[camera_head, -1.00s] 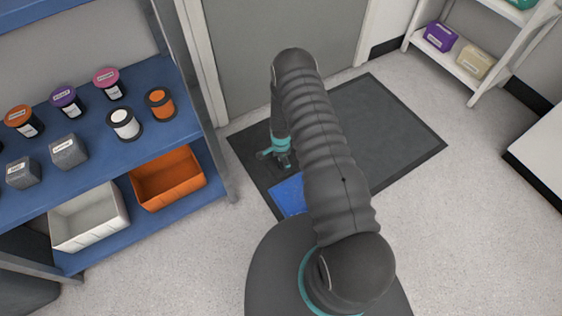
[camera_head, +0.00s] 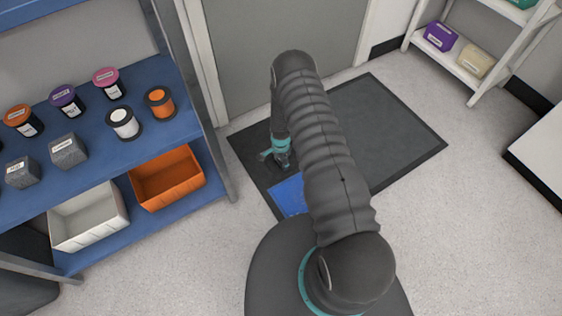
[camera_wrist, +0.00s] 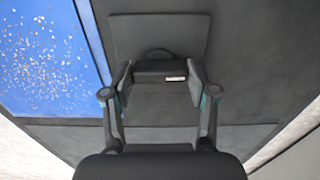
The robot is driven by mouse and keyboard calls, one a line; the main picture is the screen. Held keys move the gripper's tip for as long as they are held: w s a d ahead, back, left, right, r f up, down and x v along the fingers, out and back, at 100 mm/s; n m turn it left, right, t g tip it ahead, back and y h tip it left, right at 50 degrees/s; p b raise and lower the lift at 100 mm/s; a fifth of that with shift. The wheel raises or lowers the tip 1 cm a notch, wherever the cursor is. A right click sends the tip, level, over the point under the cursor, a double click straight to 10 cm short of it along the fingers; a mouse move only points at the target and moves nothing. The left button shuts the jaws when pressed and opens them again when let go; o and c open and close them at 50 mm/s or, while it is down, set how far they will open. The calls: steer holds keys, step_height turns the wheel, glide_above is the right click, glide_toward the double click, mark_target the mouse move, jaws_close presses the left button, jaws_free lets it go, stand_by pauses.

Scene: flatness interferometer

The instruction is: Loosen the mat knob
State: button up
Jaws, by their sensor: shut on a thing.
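The dark mat (camera_head: 385,130) lies on the floor in front of the grey door, with a blue panel (camera_head: 289,195) set in its near left part. The blue panel, strewn with pale specks, also shows at the left of the wrist view (camera_wrist: 45,50). My gripper (camera_head: 281,160) is low over the left part of the mat. In the wrist view, my gripper (camera_wrist: 160,85) is shut on the black mat knob (camera_wrist: 160,70), which has a small white label. A flat dark square plate (camera_wrist: 185,33) lies beyond the knob. The knob is hidden in the head view.
A blue shelf unit (camera_head: 85,150) stands at left with spools, grey blocks and an orange bin (camera_head: 166,180). A white rack (camera_head: 480,60) stands at the upper right. The door (camera_head: 285,40) is close behind the mat. The right floor is clear.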

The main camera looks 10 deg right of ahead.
steer(key=shift+f, duration=0.1)
steer(key=n+b, duration=0.3)
steer(key=shift+f, duration=0.1)
steer(key=n+b, duration=0.4)
steer(key=n, duration=0.1)
steer(key=shift+n, duration=0.3)
steer(key=n+b, duration=0.2)
steer(key=n, duration=0.2)
steer(key=shift+n+b, duration=0.95)
steer(key=shift+n, duration=1.15)
steer(key=shift+r, duration=0.2)
steer(key=o, duration=1.2)
steer(key=shift+c, duration=0.2)
